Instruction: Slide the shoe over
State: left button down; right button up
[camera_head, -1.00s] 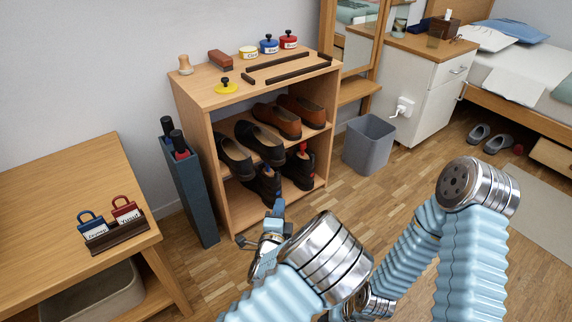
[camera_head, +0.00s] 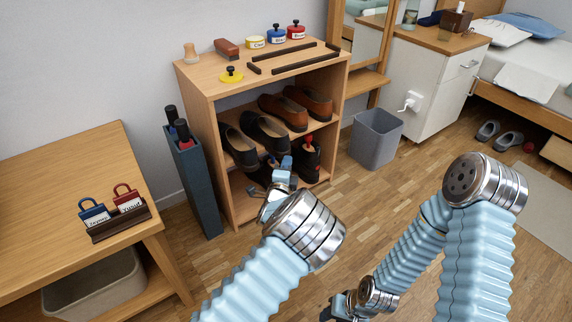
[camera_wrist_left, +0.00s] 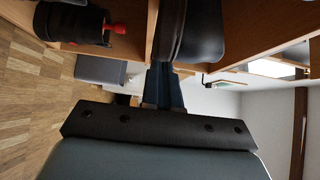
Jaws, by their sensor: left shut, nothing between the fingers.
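A pair of black shoes, the left one (camera_head: 238,148) and the right one (camera_head: 264,133), stands on the middle shelf of the wooden rack (camera_head: 196,118). A brown pair (camera_head: 283,112) stands to their right. Dark shoes with red parts (camera_head: 306,163) are on the lower shelf, partly hidden by my left gripper. My left gripper (camera_head: 284,168) is shut and empty in front of the rack, near middle-board height. In the left wrist view its fingers (camera_wrist_left: 165,88) point at a black shoe (camera_wrist_left: 203,35) just above a board. My right gripper (camera_head: 338,306) hangs low; its jaws are unclear.
Rack top holds a brush (camera_head: 227,48), labelled tins (camera_head: 276,36) and dark bars (camera_head: 305,62). A narrow blue-grey bin (camera_head: 195,190) stands left of the rack, a grey bin (camera_head: 376,140) right. A table (camera_head: 60,180) is at left. Floor in front is clear.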

aim_at(276, 155)
pick_arm(q)
jog(key=shift+w+a, duration=0.1)
jog(key=shift+a, duration=0.05)
jog(key=w+a+b, duration=0.1)
jog(key=w, duration=0.1)
jog(key=w+a+b, duration=0.2)
jog(key=shift+w+f, duration=0.1)
jog(key=shift+w, duration=0.05)
jog(key=shift+a, duration=0.1)
dwell(0.4)
